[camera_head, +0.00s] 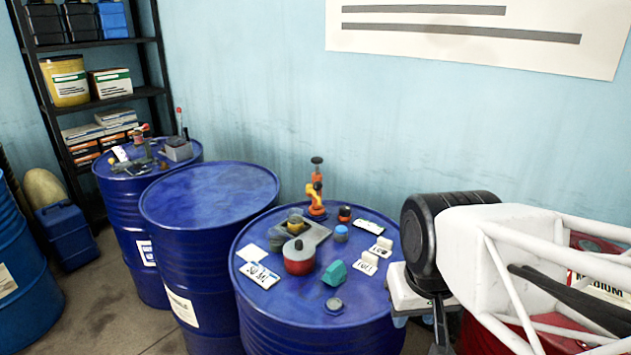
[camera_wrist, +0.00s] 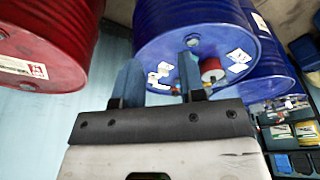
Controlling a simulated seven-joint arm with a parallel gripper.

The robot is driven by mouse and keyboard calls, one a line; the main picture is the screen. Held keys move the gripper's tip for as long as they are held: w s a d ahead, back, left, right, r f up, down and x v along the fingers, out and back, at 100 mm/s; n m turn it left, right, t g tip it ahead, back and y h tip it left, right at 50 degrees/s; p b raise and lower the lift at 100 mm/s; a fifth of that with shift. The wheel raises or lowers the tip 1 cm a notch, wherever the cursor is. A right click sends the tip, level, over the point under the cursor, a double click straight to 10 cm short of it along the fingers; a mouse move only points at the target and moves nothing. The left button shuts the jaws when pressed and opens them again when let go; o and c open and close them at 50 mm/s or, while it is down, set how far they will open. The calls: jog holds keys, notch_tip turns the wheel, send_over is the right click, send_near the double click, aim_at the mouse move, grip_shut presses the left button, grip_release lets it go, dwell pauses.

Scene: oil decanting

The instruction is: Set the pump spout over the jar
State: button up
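The orange hand pump (camera_head: 316,201) with a black top knob stands upright near the back edge of the middle-front blue drum. Its short spout points left. A small jar with yellowish contents (camera_head: 295,222) stands just left of and in front of the pump, on a grey tray (camera_head: 318,232). I cannot tell whether the spout is directly above the jar. My gripper (camera_wrist: 161,72) shows in the wrist view with its two blue-grey fingers apart and nothing visible between them. It is off to the right of the drum top, well apart from the pump, which is not clear in the wrist view.
The blue drum top (camera_head: 290,301) also bears a red pot (camera_head: 299,259), a teal block (camera_head: 335,273), a grey cap (camera_head: 334,304), a blue-capped container (camera_head: 341,233) and white labelled cards. Another blue drum (camera_head: 210,190) has a bare top. A red drum (camera_wrist: 50,45) stands beside.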

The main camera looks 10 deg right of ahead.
jog(key=shift+w+r, duration=0.2)
jog(key=shift+w, duration=0.2)
jog(key=shift+c, duration=1.1)
jog(key=shift+n+y, duration=0.4)
jog(key=shift+y, duration=0.2)
jog(key=w+r, duration=0.1)
jog(key=w, duration=0.2)
jog(key=w+r, duration=0.1)
jog(key=w, duration=0.3)
jog(key=w+r, duration=0.1)
jog(key=w, duration=0.2)
jog(key=shift+w+a+r, duration=0.2)
jog(key=shift+a+r, duration=0.05)
jog(key=shift+r, duration=0.15)
grip_shut()
jog(key=w+d+f+n+y, duration=0.1)
jog(key=w+d+y, duration=0.1)
jog(key=w, duration=2)
jog(key=w+d+f+n+y, duration=0.1)
jog(key=w+d+y, duration=0.1)
jog(key=w, duration=2)
jog(key=shift+w+d+f+n+t+y, duration=0.2)
jog(key=shift+d+f+n+t+y, duration=0.1)
jog(key=shift+d+y, duration=0.15)
